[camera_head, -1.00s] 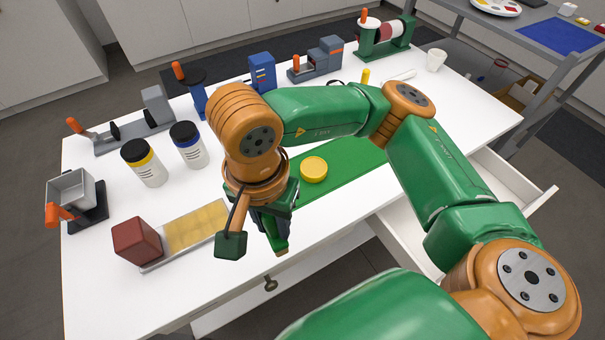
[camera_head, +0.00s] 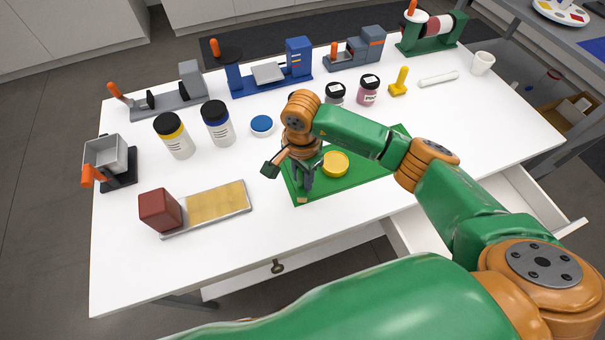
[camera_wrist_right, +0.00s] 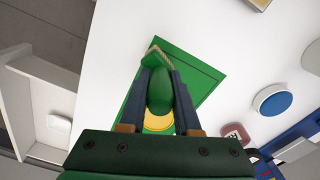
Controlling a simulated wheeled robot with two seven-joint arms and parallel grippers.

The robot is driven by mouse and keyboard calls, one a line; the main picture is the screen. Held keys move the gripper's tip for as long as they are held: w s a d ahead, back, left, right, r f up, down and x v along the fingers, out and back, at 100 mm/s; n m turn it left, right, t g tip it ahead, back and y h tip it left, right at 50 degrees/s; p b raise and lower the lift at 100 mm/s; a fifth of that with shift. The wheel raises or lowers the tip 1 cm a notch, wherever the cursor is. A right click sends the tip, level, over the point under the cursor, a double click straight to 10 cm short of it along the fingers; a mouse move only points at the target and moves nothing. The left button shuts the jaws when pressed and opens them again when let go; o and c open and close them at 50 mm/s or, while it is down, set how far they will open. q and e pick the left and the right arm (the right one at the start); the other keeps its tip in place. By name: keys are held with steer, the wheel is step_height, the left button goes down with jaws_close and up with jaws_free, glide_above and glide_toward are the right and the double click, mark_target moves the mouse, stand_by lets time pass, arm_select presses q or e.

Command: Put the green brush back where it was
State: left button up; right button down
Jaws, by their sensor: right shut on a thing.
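My right gripper (camera_head: 304,182) is shut on the green brush (camera_wrist_right: 160,95), whose rounded green body shows between the fingers in the right wrist view. The brush's tan bristle edge (camera_wrist_right: 157,50) points away from the palm. In the head view the gripper points down over the front left part of the green mat (camera_head: 372,186), with a tan tip low by the mat's front edge. I cannot tell whether the brush touches the mat. A yellow disc (camera_head: 335,164) lies on the mat just right of the gripper. My left gripper is not in view.
A dark red block (camera_head: 160,210) and a tray with a yellowish surface (camera_head: 217,204) stand to the left. A yellow-banded jar (camera_head: 175,137), a blue-banded jar (camera_head: 218,124) and a blue lid (camera_head: 262,125) stand behind. An open drawer (camera_head: 408,238) is at the front right.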

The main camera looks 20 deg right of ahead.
steer(key=shift+f, duration=0.45)
steer(key=c, duration=1.1)
jaws_free()
steer(key=shift+f+b, duration=0.1)
steer(key=shift+b, duration=0.25)
steer(key=o, duration=0.5)
